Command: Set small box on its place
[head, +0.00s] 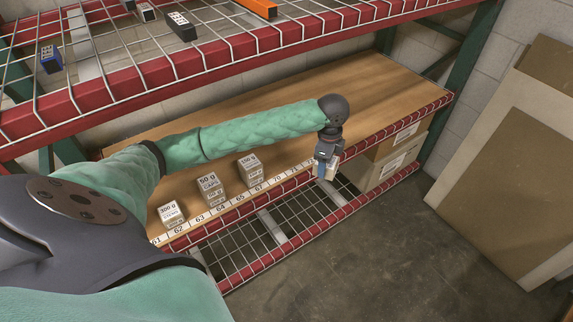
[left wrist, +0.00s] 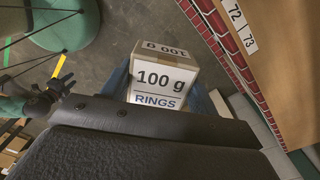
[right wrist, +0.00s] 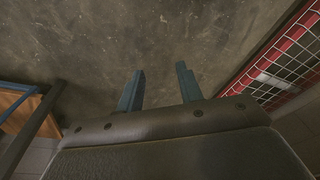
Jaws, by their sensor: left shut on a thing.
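The small white-and-brown box (left wrist: 160,80) reads "100 g RINGS" in the left wrist view. My left gripper (head: 326,172) is shut on it, blue fingers on either side. In the head view the box (head: 334,168) is partly hidden by the gripper, in front of the wooden shelf (head: 290,118) near its labelled front edge. Small boxes marked 300 g (head: 171,213), 50 g (head: 209,186) and 150 g (head: 250,167) stand along that edge behind a number strip (head: 225,205). My right gripper (right wrist: 159,70) is open and empty, with floor beyond it.
A red-edged wire shelf (head: 235,45) with small items hangs above the wooden shelf. A lower wire rack (head: 250,250) and cardboard boxes (head: 395,160) are below. Large boards (head: 515,165) lean at the right. The wooden shelf's right part is bare.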

